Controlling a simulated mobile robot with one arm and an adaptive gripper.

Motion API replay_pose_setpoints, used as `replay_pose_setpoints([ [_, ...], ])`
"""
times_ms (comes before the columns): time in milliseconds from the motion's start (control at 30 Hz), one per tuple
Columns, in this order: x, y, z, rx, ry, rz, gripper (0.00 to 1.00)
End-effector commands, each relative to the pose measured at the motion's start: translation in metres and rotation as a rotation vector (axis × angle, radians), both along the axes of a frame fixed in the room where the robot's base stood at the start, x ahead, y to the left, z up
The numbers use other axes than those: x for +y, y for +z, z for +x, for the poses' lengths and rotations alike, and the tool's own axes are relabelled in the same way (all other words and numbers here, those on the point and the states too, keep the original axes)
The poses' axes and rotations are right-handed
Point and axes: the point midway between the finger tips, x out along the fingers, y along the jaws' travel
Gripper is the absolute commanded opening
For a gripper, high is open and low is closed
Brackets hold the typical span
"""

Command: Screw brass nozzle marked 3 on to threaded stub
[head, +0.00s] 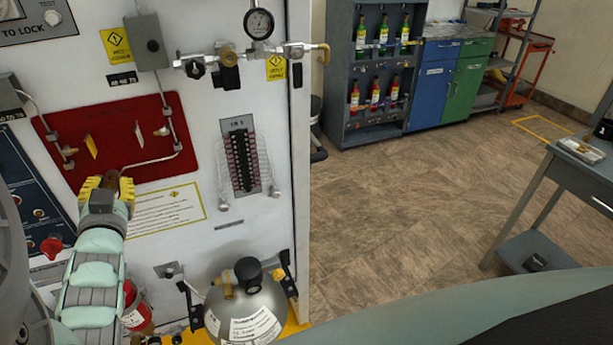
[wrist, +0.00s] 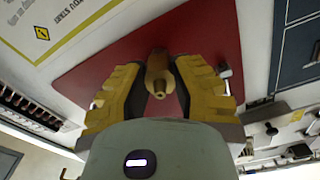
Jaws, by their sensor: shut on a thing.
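My gripper (head: 108,184) reaches up to the lower edge of the red panel (head: 110,112) on the white trainer wall. Its yellow fingers are shut on a brass nozzle (wrist: 158,75), which shows between the fingertips in the wrist view. I cannot tell whether nozzle and stub touch.
A pressure gauge (head: 259,24) is on the manifold above right. A grey cylinder (head: 245,308) stands low in front of the wall. The floor to the right is clear.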

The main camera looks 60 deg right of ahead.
Motion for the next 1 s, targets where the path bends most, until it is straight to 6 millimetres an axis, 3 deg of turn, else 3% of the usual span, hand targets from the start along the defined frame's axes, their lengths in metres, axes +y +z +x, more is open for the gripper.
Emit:
replay_pose_setpoints([
  [267, 0.0002, -0.0040, 0.0004, -0.148, 0.000, 0.219, 0.00],
  [600, 0.0006, -0.0023, 0.0005, -0.165, 0.001, 0.248, 0.00],
  [1000, 0.0011, -0.0018, 0.0012, -0.324, 0.002, 0.486, 0.00],
])
